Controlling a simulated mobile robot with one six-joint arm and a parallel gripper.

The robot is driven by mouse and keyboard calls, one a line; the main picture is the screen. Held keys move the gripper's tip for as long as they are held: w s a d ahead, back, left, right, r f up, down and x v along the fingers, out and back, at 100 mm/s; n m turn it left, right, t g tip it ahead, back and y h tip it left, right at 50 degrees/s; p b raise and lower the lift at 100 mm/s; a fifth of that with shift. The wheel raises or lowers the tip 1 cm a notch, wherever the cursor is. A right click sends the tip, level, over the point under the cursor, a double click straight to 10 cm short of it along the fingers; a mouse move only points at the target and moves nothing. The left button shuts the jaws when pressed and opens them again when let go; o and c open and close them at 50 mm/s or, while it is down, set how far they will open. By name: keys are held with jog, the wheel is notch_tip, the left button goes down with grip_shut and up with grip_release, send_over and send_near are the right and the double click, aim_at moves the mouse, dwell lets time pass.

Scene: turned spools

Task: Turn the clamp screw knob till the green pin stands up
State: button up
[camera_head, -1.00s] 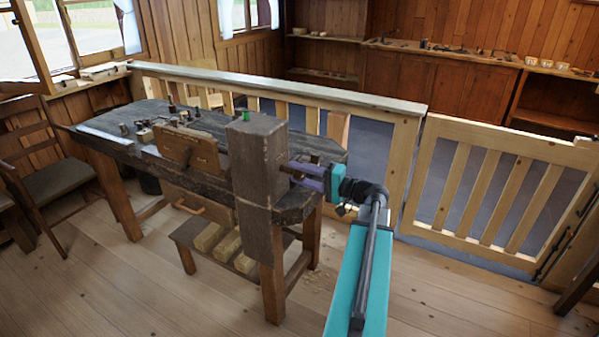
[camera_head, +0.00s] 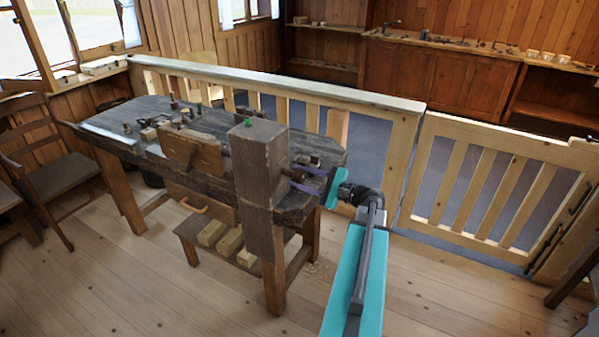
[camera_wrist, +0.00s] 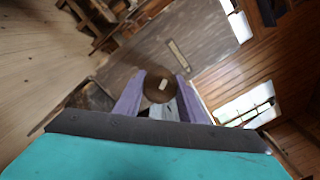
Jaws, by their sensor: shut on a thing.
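The green pin (camera_head: 248,121) shows as a small green patch at the top of a thick dark wooden post (camera_head: 257,185) on the workbench. Little of it rises above the post top, and its lower part is hidden. The clamp screw knob (camera_wrist: 159,88) is a dark round wooden piece with a pale mark on its face in the wrist view. My gripper (camera_head: 300,178), with purple fingers and a teal body, is at the right side of the post. Its fingers (camera_wrist: 160,76) are shut on the knob, one on each side. In the head view the fingers partly hide the knob.
The dark workbench (camera_head: 112,139) carries small tools and a brown wooden jaw board (camera_head: 190,153). Pale wooden blocks (camera_head: 229,241) lie on its lower shelf. A wooden railing (camera_head: 270,84) runs behind, with a gate (camera_head: 490,180) at right. Bare floor lies in front.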

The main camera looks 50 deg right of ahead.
jog(key=shift+s+f+m+p, duration=0.1)
jog(key=shift+m+p, duration=0.8)
jog(key=shift+m, duration=0.5)
jog(key=shift+f, duration=0.1)
jog(key=o, duration=1)
jog(key=shift+s, duration=0.1)
jog(key=shift+o, duration=0.2)
jog(key=b+v, duration=0.3)
jog(key=v, duration=1)
jog(key=shift+s, duration=0.35)
